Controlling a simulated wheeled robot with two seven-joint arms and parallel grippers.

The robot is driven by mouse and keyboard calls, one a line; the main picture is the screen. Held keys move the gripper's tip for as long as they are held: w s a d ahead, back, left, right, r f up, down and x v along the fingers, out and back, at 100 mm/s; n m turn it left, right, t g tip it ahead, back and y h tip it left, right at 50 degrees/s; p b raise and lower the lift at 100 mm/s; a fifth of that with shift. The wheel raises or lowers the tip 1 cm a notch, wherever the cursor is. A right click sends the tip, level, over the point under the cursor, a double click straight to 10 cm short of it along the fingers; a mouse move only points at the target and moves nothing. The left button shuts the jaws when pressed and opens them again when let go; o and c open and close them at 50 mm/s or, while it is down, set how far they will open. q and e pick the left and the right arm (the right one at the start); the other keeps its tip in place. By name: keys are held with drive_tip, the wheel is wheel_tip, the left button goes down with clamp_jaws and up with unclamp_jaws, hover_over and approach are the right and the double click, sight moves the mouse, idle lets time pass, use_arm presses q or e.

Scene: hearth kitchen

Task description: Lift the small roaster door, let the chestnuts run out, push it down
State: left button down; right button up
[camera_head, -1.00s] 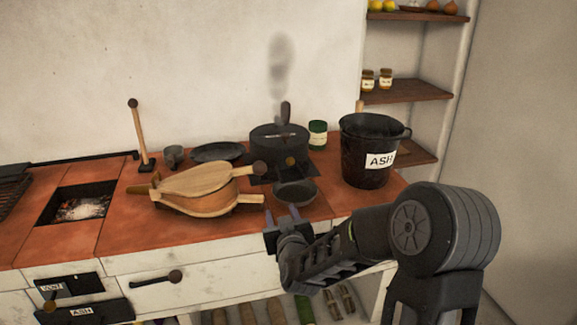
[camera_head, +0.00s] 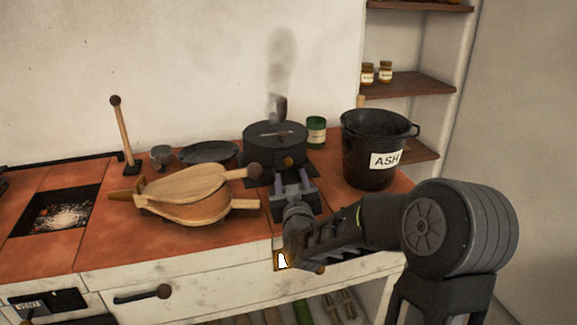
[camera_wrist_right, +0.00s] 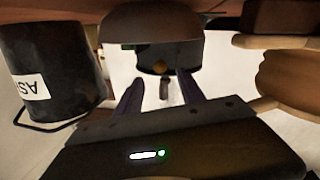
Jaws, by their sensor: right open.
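The black round roaster (camera_head: 262,145) stands at the back of the red counter, with an upright handle on its lid and smoke above. A brass knob (camera_head: 288,161) sits low on its front; the small door itself is hard to make out. My right gripper (camera_head: 292,181) is open in front of the knob, apart from it. In the right wrist view, which is upside down, the roaster (camera_wrist_right: 185,58) and brass knob (camera_wrist_right: 160,67) show beyond the open fingers (camera_wrist_right: 159,92). A grey bowl (camera_wrist_right: 150,27) shows there too; my gripper hides it in the head view. No chestnuts are visible. My left gripper is out of view.
Wooden bellows (camera_head: 185,192) lie close left of my gripper. The black ash bucket (camera_head: 372,140) stands to the right and a green tin (camera_head: 316,132) behind. A dark plate (camera_head: 208,152), a small cup (camera_head: 161,157) and a glowing fire opening (camera_head: 58,212) are further left.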

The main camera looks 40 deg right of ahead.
sight(288, 164)
drive_tip(key=x, duration=0.7)
drive_tip(key=shift+w, duration=0.1)
clamp_jaws()
idle(0.4)
idle(0.9)
